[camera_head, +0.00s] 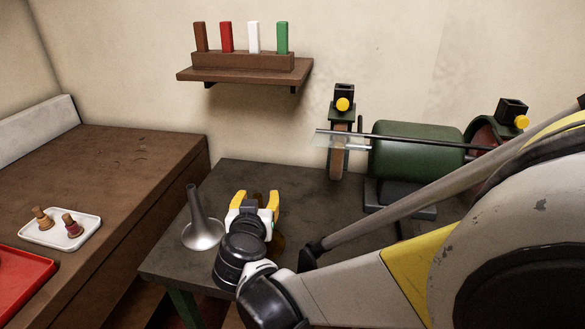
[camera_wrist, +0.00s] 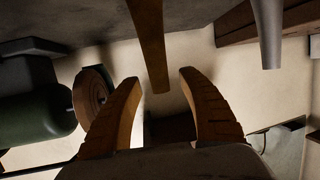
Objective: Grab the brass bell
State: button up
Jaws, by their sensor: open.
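The brass bell (camera_head: 279,242) stands on the dark table, mostly hidden behind my gripper in the head view. In the wrist view, which is upside down, its brass stem (camera_wrist: 150,40) reaches down from the table at the top. My gripper (camera_head: 256,199) is open, with yellow fingers spread at the bell. In the wrist view the stem's narrow end lies between the fingertips (camera_wrist: 160,80). I cannot tell whether either finger touches it. A grey metal bell (camera_head: 203,232) stands upright to the left, and its stem shows in the wrist view (camera_wrist: 269,40).
A green buffing machine (camera_head: 415,150) with wheels stands on the right of the dark table (camera_head: 172,262). A brown bench (camera_head: 110,165) on the left holds a white tray (camera_head: 60,242) and a red tray (camera_head: 22,275). A wall shelf (camera_head: 245,72) holds coloured blocks.

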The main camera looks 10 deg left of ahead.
jog(key=shift+w+f, duration=0.1)
jog(key=shift+w, duration=0.15)
jog(key=shift+s, duration=0.3)
grip_shut()
